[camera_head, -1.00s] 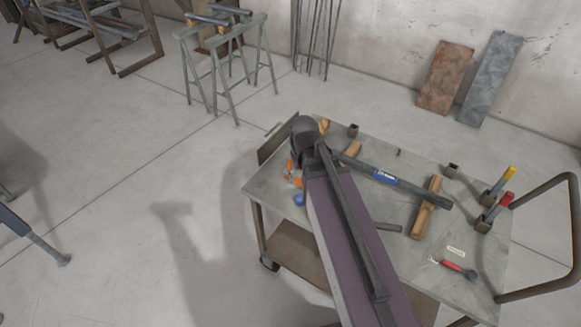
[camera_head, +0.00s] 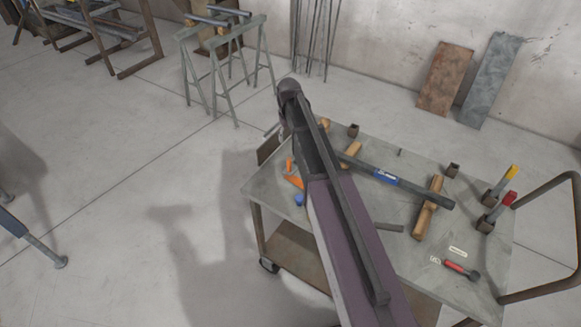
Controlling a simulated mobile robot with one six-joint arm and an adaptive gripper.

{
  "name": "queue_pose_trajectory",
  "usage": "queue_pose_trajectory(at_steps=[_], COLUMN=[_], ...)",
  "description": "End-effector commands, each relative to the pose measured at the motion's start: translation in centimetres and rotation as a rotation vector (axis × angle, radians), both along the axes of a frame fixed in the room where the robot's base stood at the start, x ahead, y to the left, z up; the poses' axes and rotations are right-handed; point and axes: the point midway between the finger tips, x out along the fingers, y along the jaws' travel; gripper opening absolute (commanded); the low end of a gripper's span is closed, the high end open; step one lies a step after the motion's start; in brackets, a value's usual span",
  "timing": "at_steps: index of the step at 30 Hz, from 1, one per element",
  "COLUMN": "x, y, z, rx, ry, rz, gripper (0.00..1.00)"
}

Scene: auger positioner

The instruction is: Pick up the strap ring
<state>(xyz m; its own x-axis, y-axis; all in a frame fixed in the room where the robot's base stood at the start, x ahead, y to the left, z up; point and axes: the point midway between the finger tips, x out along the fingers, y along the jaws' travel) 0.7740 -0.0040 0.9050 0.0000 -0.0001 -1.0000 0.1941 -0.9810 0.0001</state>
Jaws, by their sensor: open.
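I cannot single out the strap ring for certain. On the trolley top (camera_head: 385,225), small orange pieces (camera_head: 292,180) and a blue piece (camera_head: 299,199) lie near the left edge, partly beside my arm. A small pale piece (camera_head: 435,260) lies left of a red-handled tool (camera_head: 457,267), too small to make out. A dark bar with a blue label (camera_head: 386,177) lies across wooden blocks (camera_head: 428,208). My arm crosses in front of the trolley and hides part of its top. My gripper does not show.
Two dark holders carry a yellow-handled tool (camera_head: 504,180) and a red-handled one (camera_head: 497,207) at the trolley's right. A handle rail (camera_head: 540,290) stands beyond them. Sawhorses (camera_head: 222,65) stand behind. Two plates (camera_head: 445,80) (camera_head: 490,82) lean on the wall.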

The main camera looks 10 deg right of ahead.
Motion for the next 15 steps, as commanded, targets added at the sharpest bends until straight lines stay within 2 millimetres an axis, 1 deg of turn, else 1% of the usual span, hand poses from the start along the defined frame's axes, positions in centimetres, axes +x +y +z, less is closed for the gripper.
queue_pose_trajectory(at_steps=[8, 15], x=[0.0, 0.0], y=[0.1, 0.1], z=[-0.3, -1.6], rx=[0.0, 0.0], ry=[0.0, 0.0], rz=[0.0, 0.0], gripper=[0.68, 0.68])
